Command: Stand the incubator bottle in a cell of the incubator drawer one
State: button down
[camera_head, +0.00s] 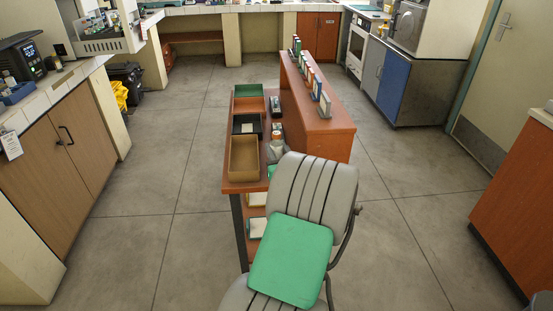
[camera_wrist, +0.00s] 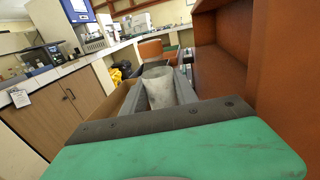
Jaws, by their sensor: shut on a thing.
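In the wrist view a pale, mottled grey cylinder, which I take as the incubator bottle (camera_wrist: 158,90), stands between the fingers of my gripper (camera_wrist: 160,76). The gripper is shut on it. The bottle's lower part is hidden by the gripper's dark bar and green body.
A red-brown table (camera_head: 240,187) carries a brown tray (camera_head: 243,160), a black tray (camera_head: 246,124) and a green tray (camera_head: 248,90). A raised shelf (camera_head: 325,130) with several upright items runs along its right.

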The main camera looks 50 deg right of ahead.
notch_tip(320, 180, down, 3)
jog(key=shift+r+b, duration=0.1)
jog(key=shift+b, duration=0.2)
jog(key=shift+r, duration=0.1)
jog(key=shift+w, duration=0.1)
jog(key=c, duration=1.4)
grip_release()
jog(key=shift+f, duration=0.2)
jog(key=o, duration=0.5)
jog(key=shift+c, duration=0.2)
jog(key=shift+r, duration=0.15)
